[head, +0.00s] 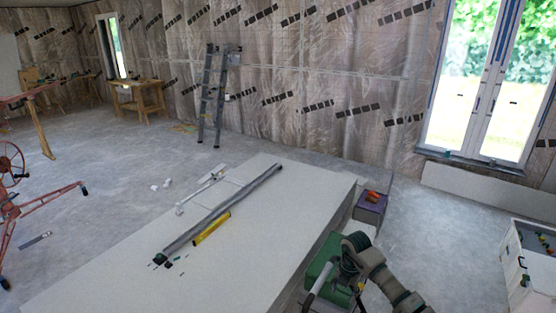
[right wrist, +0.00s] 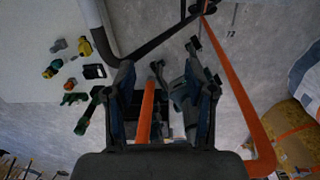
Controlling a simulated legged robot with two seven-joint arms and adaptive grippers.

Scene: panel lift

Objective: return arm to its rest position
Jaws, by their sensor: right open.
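My right arm (head: 385,275) comes in from the lower right in the head view, bent beside the right edge of the large pale panel stack (head: 120,270). My right gripper (right wrist: 163,85) shows in the right wrist view with its two dark fingers spread apart. An orange bar (right wrist: 146,112) and dark tool parts show between and beyond the fingers; I see no grip on them. My left gripper is in neither view.
On the panels lie a long grey bar (head: 225,208) and a yellow level (head: 212,229). A green case (head: 319,262) and purple box (head: 370,207) stand close to my right arm. A white cabinet (head: 512,270) is far right. A ladder (head: 207,95) leans at the wall.

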